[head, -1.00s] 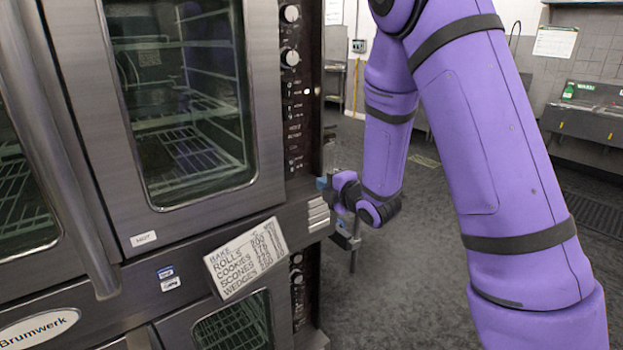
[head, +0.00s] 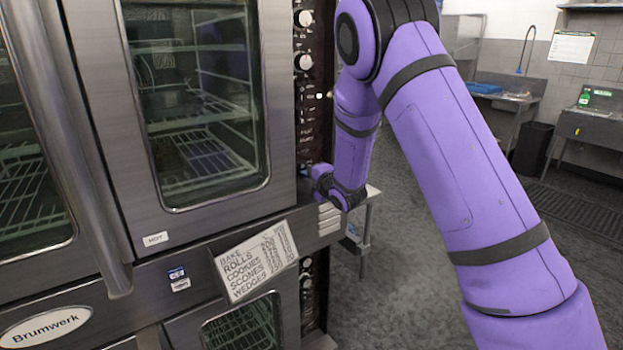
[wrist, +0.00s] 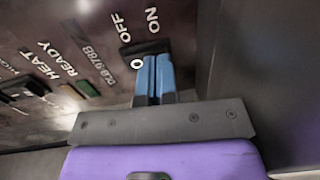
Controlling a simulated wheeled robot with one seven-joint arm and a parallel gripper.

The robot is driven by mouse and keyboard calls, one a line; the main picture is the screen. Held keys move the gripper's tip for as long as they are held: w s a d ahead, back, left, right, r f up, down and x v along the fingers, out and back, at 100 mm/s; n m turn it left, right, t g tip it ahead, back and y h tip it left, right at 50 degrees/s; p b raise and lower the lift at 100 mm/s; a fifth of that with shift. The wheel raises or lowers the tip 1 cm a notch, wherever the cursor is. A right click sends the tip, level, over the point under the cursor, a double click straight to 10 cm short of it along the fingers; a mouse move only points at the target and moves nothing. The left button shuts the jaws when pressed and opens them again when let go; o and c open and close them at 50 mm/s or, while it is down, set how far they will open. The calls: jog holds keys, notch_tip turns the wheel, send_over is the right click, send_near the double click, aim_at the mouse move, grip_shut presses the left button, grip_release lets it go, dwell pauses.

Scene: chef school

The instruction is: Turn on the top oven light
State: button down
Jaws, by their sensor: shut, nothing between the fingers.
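The top oven (head: 190,110) stands at the left in the head view, its glass door closed. Its dark control panel (head: 313,85) runs down beside the door, with round knobs above and small switches below. In the wrist view a dark rocker switch (wrist: 146,47) sits beside the words OFF and ON. My gripper (wrist: 153,68) is shut and empty, its blue fingertips at the switch, partly covering it. I cannot tell whether they touch it. In the head view my gripper (head: 322,172) is at the lower part of the panel.
A card with baking temperatures (head: 256,262) hangs below the top oven door. A lower oven (head: 240,325) is beneath. A metal panel (wrist: 265,80) stands close right of my fingers in the wrist view. Open floor (head: 420,270) and a sink (head: 590,130) lie to the right.

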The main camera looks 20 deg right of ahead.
jog(key=shift+w, duration=0.15)
dwell(0.3)
jog(key=v, duration=1.1)
